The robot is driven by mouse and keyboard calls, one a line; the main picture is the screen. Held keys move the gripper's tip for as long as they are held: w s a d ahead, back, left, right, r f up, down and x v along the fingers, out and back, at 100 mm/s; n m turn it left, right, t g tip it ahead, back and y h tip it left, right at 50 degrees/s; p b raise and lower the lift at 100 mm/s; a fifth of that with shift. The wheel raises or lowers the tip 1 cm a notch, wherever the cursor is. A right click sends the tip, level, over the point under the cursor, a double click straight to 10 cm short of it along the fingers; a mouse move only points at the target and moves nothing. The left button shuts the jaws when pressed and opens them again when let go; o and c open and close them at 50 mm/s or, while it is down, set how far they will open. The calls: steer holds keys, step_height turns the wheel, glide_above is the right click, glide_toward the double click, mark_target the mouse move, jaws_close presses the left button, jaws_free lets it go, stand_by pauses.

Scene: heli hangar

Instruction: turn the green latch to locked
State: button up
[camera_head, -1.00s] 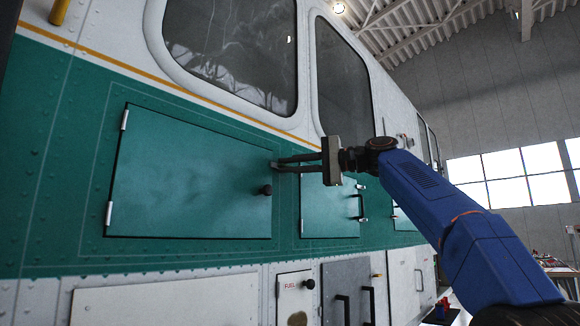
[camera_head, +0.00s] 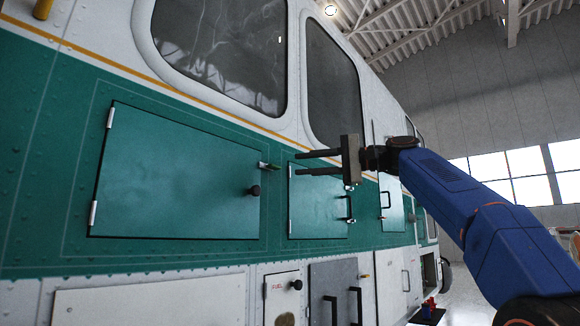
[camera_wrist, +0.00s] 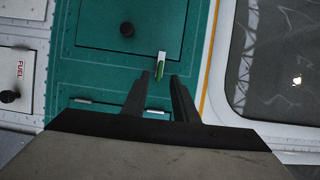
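The green latch (camera_head: 269,166) is small and sits at the upper right edge of the large green panel door (camera_head: 180,180). In the head view it lies roughly level, pointing right across the door edge. In the wrist view the latch (camera_wrist: 159,68) shows a pale end and a green end, and crosses the door's edge line. My gripper (camera_head: 298,163) is open and empty, to the right of the latch with a gap between. In the wrist view the latch lines up between the fingertips of my gripper (camera_wrist: 160,77).
A round black knob (camera_head: 254,190) stands out from the door just below the latch. A smaller green door (camera_head: 318,205) with a dark handle lies to the right. Windows are above, and a FUEL panel (camera_head: 283,298) is below. The hangar floor at right looks open.

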steer(key=v, duration=0.9)
steer(key=shift+f, duration=0.1)
stand_by(0.3)
step_height(320, 180, down, 14)
steer(key=s+m+t+h, duration=0.2)
steer(key=s+h, duration=0.1)
steer(key=h, duration=0.2)
steer(key=s+d+f+n+h, duration=0.1)
steer(key=s+d+f+h, duration=0.3)
steer(key=s+f, duration=0.6)
steer(key=s+d+f+n+g+h, duration=0.1)
steer(key=s+d+f+h, duration=0.3)
steer(key=s+f, duration=0.7)
steer(key=s+d+f+n+h, duration=0.3)
steer(key=s+d+f, duration=0.5)
steer(key=f, duration=2.8)
steer(key=s+h, duration=0.1)
steer(key=s, duration=0.2)
steer(key=shift+g, duration=0.4)
steer(key=shift+d, duration=0.1)
